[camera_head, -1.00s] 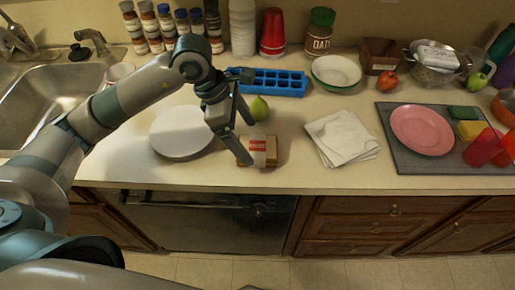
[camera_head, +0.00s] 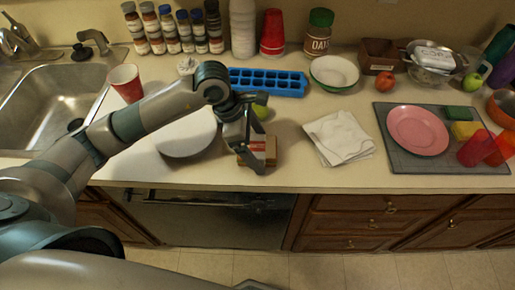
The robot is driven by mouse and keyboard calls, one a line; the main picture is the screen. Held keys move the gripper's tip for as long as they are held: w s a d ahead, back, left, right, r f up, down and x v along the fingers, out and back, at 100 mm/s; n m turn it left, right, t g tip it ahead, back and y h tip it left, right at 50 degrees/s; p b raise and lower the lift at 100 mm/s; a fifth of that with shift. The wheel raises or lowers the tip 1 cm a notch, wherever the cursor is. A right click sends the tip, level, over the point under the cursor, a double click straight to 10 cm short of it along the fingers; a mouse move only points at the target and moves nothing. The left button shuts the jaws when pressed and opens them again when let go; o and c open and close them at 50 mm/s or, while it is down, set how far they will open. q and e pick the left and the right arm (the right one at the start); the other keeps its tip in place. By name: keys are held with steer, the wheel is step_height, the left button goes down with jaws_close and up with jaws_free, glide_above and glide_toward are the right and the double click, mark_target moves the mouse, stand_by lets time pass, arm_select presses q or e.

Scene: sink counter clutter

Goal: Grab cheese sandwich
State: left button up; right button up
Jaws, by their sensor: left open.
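The cheese sandwich appears to be the small tan wrapped block with a red and white label (camera_head: 270,148), near the counter's front edge. My left gripper (camera_head: 257,152) is open and pointing down at it. One finger crosses in front of the block and hides part of it. The other finger is behind, near its top. I cannot tell whether either finger touches it.
A green fruit (camera_head: 260,111) sits just behind the gripper, partly hidden. A round white board (camera_head: 185,138) lies to the left under my arm. A blue ice tray (camera_head: 285,82) is behind, and folded white cloths (camera_head: 340,138) lie to the right.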

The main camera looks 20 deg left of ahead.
arm_select(q)
steer(key=shift+f+b, duration=0.15)
steer(key=shift+b, duration=0.2)
steer(key=shift+c, duration=0.3)
steer(key=c, duration=1.2)
steer(key=shift+o, duration=0.2)
